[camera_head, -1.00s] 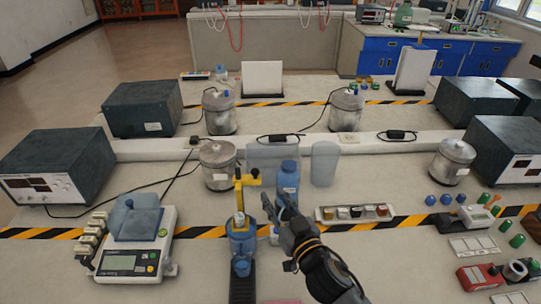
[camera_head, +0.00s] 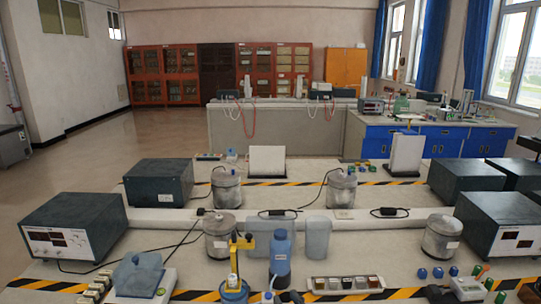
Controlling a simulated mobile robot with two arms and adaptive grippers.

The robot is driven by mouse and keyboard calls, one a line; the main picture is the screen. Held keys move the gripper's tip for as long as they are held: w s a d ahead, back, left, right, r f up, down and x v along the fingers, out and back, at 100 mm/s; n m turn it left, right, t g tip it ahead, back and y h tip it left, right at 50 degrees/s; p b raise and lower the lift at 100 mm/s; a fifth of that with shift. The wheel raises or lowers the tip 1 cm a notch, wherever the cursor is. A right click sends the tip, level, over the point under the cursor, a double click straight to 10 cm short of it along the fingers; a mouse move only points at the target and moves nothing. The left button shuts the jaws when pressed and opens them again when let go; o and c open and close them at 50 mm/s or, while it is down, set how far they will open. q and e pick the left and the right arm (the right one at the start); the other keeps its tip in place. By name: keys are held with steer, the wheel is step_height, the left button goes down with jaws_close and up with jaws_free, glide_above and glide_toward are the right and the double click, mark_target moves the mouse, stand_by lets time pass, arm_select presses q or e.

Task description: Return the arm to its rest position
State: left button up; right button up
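My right gripper (camera_head: 290,297) shows only as a dark tip at the bottom edge, just right of the blue-based yellow stand (camera_head: 236,262) and below the blue bottle (camera_head: 281,258). The rest of it is cut off by the frame, so I cannot tell whether it is open or shut. No held object shows at it. My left gripper is not in view.
A scale (camera_head: 140,278) stands at the front left and a tray of small blocks (camera_head: 345,284) right of the bottle. Metal calorimeters (camera_head: 441,236) and dark power supplies (camera_head: 72,229) stand around. Blue cabinets (camera_head: 395,139) are behind.

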steer(key=s+d+f+m+g+h, duration=0.4)
steer(key=s+d+f+g+h, duration=0.15)
steer(key=s+d+f, duration=0.45)
steer(key=s+d+f+n+g+h, duration=0.1)
steer(key=s+d+f+g, duration=0.25)
steer(key=s, duration=0.55)
steer(key=s+d+f+n+g, duration=0.1)
steer(key=s+d+f+g, duration=0.25)
steer(key=s, duration=0.65)
step_height(320, 180, down, 27)
steer(key=s+g, duration=0.1)
steer(key=g, duration=0.1)
arm_select(q)
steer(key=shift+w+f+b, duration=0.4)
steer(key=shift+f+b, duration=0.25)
steer(key=shift+b, duration=0.05)
arm_select(e)
steer(key=s+d+f+g, duration=0.1)
steer(key=s+d+f, duration=0.1)
steer(key=s+f, duration=1.3)
steer(key=shift+s+d+f, duration=0.15)
steer(key=shift+s+f, duration=0.05)
steer(key=shift+s, duration=0.65)
